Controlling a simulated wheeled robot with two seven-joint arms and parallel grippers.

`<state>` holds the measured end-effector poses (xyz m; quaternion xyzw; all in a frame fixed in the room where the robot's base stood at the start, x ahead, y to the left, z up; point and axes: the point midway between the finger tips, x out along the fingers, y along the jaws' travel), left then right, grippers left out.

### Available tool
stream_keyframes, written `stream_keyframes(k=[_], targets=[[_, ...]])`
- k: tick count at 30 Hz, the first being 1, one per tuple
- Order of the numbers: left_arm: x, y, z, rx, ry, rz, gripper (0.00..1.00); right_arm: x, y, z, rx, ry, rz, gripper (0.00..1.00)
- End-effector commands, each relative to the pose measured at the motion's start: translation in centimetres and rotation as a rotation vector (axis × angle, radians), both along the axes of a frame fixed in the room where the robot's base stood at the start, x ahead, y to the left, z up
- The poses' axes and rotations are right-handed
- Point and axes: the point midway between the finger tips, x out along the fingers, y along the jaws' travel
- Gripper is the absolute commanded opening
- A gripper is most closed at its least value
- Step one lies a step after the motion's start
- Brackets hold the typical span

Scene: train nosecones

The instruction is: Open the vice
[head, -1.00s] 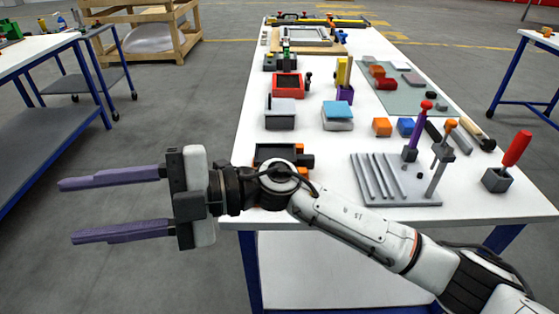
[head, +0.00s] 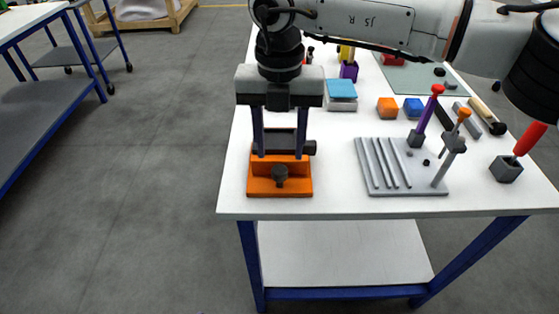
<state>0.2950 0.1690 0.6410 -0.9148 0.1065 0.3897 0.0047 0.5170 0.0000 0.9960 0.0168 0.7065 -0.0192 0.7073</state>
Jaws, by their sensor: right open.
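The vice (head: 262,186) is a small orange block on the near left corner of the white table, with a dark knob on its front and dark grey parts behind. My right gripper (head: 280,152) points straight down over it, open, with its two fingers apart. The fingertips overlap the back of the orange body in the head view, one on each side of the dark grey middle part. I cannot tell whether they touch it. The gripper's palm and fingers hide part of the vice's back. My left gripper is not in view.
A grey ribbed fixture (head: 400,188) with upright tools stands right of the vice. Orange (head: 387,108) and blue (head: 413,108) blocks lie behind it. A red-handled tool (head: 508,168) sits at the right. The table's front edge is close to the vice.

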Motion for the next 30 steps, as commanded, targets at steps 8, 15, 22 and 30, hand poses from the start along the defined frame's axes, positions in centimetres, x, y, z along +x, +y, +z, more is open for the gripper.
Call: stream_keyframes(k=[8,15,22,30], targets=[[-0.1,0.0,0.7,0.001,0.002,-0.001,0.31,-0.1,0.0,-4.5,0.001,0.003,0.0,0.45],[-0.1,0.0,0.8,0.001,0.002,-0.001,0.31,0.0,0.1,-5.7,0.002,0.001,0.001,0.45],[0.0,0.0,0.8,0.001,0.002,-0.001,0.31,0.0,0.1,-5.7,0.003,0.001,0.001,0.4],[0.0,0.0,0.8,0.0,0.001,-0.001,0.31,0.0,0.1,-5.7,0.003,0.001,0.002,0.04]])
